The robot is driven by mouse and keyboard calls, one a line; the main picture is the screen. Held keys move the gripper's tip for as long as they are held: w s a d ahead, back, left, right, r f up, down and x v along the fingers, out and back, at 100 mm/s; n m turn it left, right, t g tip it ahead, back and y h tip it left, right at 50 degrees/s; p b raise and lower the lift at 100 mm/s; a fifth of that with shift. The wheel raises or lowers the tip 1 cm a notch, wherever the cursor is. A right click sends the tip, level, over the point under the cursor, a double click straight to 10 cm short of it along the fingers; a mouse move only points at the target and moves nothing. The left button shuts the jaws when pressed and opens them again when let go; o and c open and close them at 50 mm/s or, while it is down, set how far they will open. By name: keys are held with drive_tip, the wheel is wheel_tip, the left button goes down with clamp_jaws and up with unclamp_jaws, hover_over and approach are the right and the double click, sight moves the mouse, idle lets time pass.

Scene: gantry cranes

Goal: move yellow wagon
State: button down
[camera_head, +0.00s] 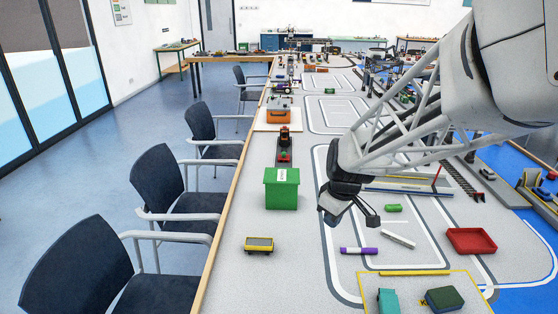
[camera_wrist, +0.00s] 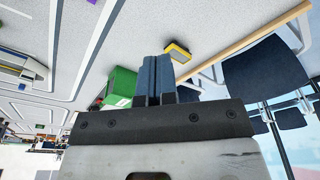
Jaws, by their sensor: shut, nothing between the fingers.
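The yellow wagon (camera_head: 259,244) is a small yellow block with a dark top. It stands upright on the grey table near the left edge, in front of the green box. In the wrist view the wagon (camera_wrist: 178,51) is just beyond my fingertips. My gripper (camera_head: 332,209) is above the table, to the right of the wagon and apart from it. In the wrist view my gripper (camera_wrist: 155,66) has its two dark blue fingers together, with nothing between them.
A green box (camera_head: 281,190) stands behind the wagon. A purple and white piece (camera_head: 359,251) lies to its right, with a red tray (camera_head: 471,241) farther right. A yellow-outlined area at the front holds a teal block (camera_head: 387,301) and a dark green block (camera_head: 444,298). Chairs line the left edge.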

drive_tip(key=w+a+f+n, duration=0.2)
drive_tip(key=w+a+f, duration=0.1)
drive_tip(key=w+f, duration=0.2)
drive_tip(key=w+a+f+n, duration=0.3)
drive_tip(key=w+f, duration=0.2)
drive_tip(key=f, duration=0.4)
drive_tip(key=w+a+f+n+g, duration=0.1)
drive_tip(key=w+a+f+n, duration=0.2)
drive_tip(key=w+f, duration=0.2)
drive_tip(key=shift+w+f+y, duration=0.2)
drive_tip(key=shift+f+y, duration=0.1)
drive_tip(key=shift+f, duration=0.7)
drive_tip(key=shift+a, duration=0.2)
